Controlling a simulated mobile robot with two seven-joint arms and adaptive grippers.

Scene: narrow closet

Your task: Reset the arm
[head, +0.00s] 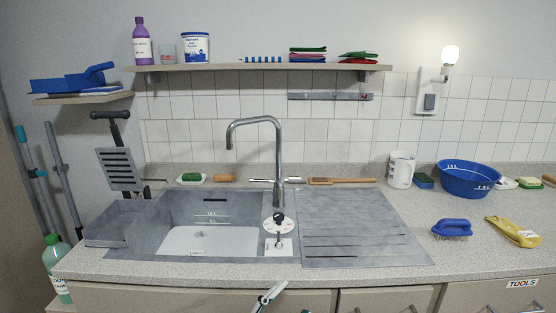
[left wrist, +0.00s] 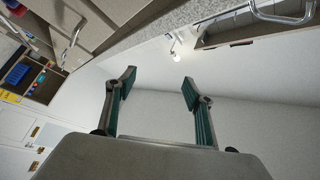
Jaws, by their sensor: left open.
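My left gripper (left wrist: 158,82) is open in the left wrist view, with its two teal-padded fingers apart and nothing between them. Behind the fingers is a plain pale surface. In the head view a small pale and teal gripper part (head: 270,296) shows at the bottom edge, in front of the cabinet fronts and below the counter edge. The rest of that arm is out of the picture. My right gripper cannot be made out in either view.
A counter (head: 370,271) with a sink (head: 166,222) and tall tap (head: 279,150) spans the head view. A blue bowl (head: 468,181), brush (head: 452,229) and yellow gloves (head: 514,231) lie right. Cabinet handles (left wrist: 72,40) stick out near the left gripper.

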